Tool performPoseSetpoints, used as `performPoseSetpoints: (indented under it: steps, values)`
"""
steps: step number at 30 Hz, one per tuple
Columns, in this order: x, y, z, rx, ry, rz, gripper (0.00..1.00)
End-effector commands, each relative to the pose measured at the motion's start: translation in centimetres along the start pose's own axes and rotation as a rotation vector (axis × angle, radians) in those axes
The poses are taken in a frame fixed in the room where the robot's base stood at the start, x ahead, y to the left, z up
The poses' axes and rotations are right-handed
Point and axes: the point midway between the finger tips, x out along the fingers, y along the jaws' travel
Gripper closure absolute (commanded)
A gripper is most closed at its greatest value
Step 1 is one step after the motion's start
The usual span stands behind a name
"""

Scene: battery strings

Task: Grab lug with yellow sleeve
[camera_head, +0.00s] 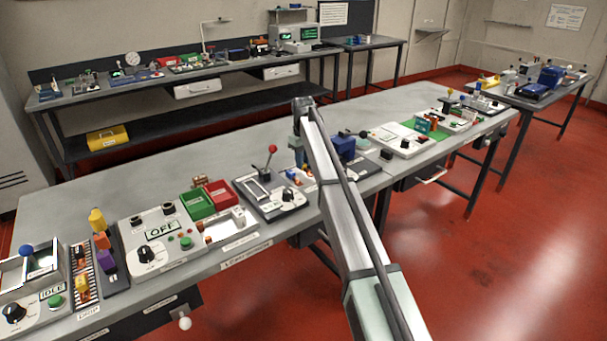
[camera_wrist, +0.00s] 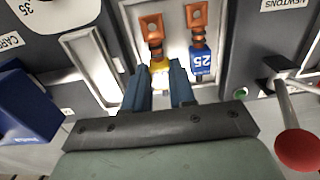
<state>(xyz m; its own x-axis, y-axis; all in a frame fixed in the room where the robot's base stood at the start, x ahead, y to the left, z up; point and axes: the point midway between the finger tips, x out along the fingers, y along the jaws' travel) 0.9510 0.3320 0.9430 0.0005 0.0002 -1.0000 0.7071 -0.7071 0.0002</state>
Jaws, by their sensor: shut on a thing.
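The lug with the yellow sleeve (camera_wrist: 159,69) is in the wrist view, with a copper-orange flat end pointing away from me and dark orange bands below it. My gripper (camera_wrist: 161,82) has its two blue-grey fingers on either side of the yellow sleeve and is shut on it. The sleeve's lower part is hidden between the fingers. A second lug with a blue sleeve (camera_wrist: 200,62) marked 25 lies just to the right in the same pale tray (camera_wrist: 122,62).
In the wrist view, a red-knobbed lever (camera_wrist: 297,150) stands close at the right and a blue block (camera_wrist: 27,110) at the left. The head view shows devices crowding the long grey bench (camera_head: 130,180), including a red-knobbed lever (camera_head: 271,150). Its rear strip is clear.

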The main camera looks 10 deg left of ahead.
Motion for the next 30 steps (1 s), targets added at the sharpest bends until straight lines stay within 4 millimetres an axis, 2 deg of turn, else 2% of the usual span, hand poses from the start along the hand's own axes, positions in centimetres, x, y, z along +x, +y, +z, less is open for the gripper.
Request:
performPoseSetpoints:
  steps: [21, 30]
  values:
    - [-2.9, 0.0, 0.0, 0.0, 0.0, 0.0, 1.0]
    - [-3.2, 0.0, 0.0, 0.0, 0.0, 0.0, 1.0]
